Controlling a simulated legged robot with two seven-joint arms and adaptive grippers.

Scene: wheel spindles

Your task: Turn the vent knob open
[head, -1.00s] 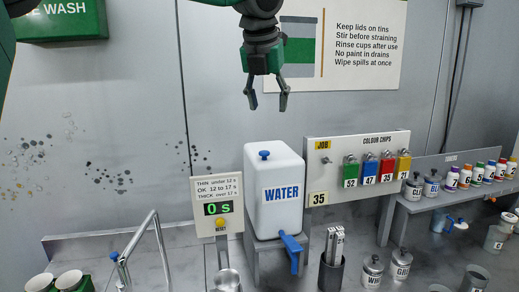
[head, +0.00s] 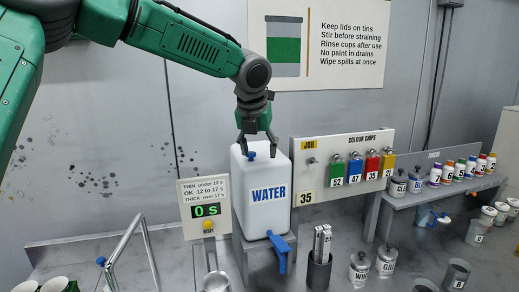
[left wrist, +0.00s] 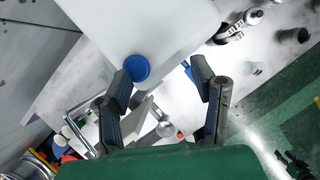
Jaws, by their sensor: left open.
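The white water container (head: 270,210) stands on a grey stand, with a blue tap (head: 280,250) low on its front. The blue vent knob (head: 251,155) is on its top; it also shows in the left wrist view (left wrist: 136,68). My left gripper (head: 258,152) points down over the container top, open and empty. In the head view the knob shows between its fingertips, closer to the left one. In the left wrist view the knob is beside the left finger, with a wide gap to the right finger. I cannot tell whether that finger touches it. My right gripper is not seen.
A timer sign (head: 208,205) reading 0 s stands left of the container. The colour chips board (head: 340,160) stands close on its right. A dark holder with sticks (head: 320,268) and several tins are on the bench. A shelf (head: 450,190) holds bottles at right.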

